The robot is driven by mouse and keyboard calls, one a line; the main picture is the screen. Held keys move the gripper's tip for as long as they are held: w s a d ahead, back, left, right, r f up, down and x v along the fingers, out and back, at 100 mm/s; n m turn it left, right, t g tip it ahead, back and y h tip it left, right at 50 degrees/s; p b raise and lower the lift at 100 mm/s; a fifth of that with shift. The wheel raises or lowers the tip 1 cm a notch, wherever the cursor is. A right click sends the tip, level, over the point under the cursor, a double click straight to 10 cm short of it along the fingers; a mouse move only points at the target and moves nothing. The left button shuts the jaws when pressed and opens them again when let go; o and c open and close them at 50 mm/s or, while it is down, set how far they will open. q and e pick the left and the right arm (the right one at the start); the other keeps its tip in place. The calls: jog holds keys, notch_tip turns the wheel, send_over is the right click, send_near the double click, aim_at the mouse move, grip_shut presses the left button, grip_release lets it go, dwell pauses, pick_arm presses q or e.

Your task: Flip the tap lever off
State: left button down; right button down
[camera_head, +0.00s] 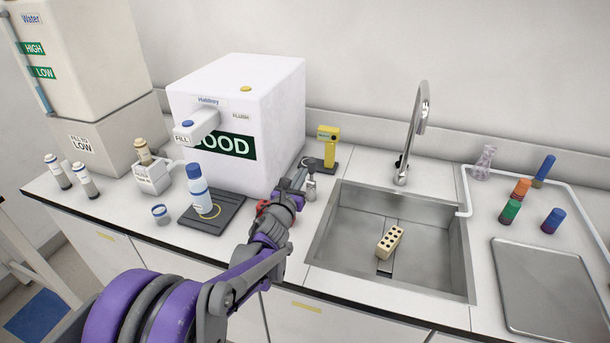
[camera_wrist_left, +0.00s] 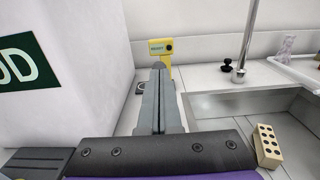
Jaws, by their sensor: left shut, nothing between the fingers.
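The chrome tap (camera_head: 421,117) stands behind the sink, with its tall neck curving over the basin. A small dark lever (camera_head: 398,163) sits low at the left side of its base. In the left wrist view, the tap (camera_wrist_left: 244,45) and the dark lever (camera_wrist_left: 227,65) are to the right of my fingers. My left gripper (camera_head: 302,175) is shut and empty, over the counter between the white box and the sink, well left of the lever. In the left wrist view, its fingers (camera_wrist_left: 160,80) lie together, pointing towards the yellow device. My right gripper is out of view.
The sink (camera_head: 330,225) holds a cream block with holes (camera_head: 390,242). A yellow device (camera_head: 328,145) stands behind my gripper. The white box (camera_head: 270,95) is to its left. A white-rimmed tray area (camera_head: 467,190) with coloured tubes is right of the tap.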

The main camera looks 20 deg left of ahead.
pick_arm(q)
jog(key=s+r, duration=0.4)
jog(key=shift+r, duration=0.3)
dwell(0.4)
jog(key=s+d+f+n+g, duration=0.3)
jog(key=s+f+n+g, duration=0.1)
jog(key=s+n, duration=0.6)
jog(key=s+d+f+n+g, duration=0.4)
jog(key=s+f+n, duration=0.3)
jog(key=s+n, duration=0.4)
jog(key=s+d+f+n+g+h, duration=0.1)
jog(key=s+d+f+n+g, duration=0.3)
jog(key=s+n, duration=0.6)
notch_tip(320, 180, down, 2)
jog(key=n, duration=0.4)
jog(key=shift+s+f, duration=0.15)
jog(key=shift+s, duration=0.1)
